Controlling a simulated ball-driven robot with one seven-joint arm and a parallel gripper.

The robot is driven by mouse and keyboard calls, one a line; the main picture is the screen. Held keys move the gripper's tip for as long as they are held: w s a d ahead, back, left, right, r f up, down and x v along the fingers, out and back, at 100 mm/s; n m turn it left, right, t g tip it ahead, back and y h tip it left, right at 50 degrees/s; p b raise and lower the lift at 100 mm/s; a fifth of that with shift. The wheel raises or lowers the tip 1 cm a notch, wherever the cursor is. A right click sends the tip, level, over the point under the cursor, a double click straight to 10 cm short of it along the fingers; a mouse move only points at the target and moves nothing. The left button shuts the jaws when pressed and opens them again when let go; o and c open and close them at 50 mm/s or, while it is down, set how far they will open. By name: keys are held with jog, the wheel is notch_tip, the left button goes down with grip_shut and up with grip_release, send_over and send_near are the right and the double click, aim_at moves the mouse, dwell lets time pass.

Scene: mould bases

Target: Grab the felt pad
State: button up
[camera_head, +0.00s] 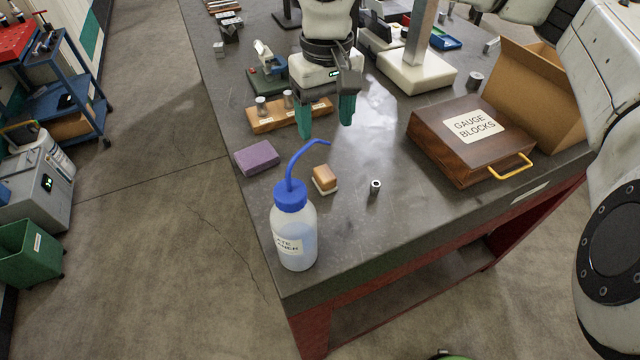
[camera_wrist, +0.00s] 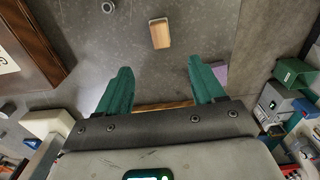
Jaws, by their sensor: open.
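A small block with a tan, wood-like top and a pale, felt-like base (camera_head: 324,178) lies on the dark bench top, behind the wash bottle; it also shows ahead of the fingers in the wrist view (camera_wrist: 160,33). A flat purple block (camera_head: 257,157) lies near the bench's left edge, partly behind a finger in the wrist view (camera_wrist: 220,72). Neither carries a readable label, so I cannot be sure which is the felt pad. My gripper (camera_head: 326,128) has its green fingers apart, pointing down, empty, farther back than the tan block; the wrist view shows both fingers (camera_wrist: 160,68).
A wash bottle (camera_head: 296,236) with a blue bent spout stands in front of the tan block. A small metal cylinder (camera_head: 375,187) stands right of it. A gauge block case (camera_head: 442,148) is at right. A wooden holder (camera_head: 268,118) lies left of the fingers.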

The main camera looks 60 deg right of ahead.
aim_at(325, 173)
jog(key=shift+s+a+f, duration=0.1)
jog(key=shift+f, duration=6.9)
jog(key=shift+c, duration=0.5)
jog(key=c, duration=1)
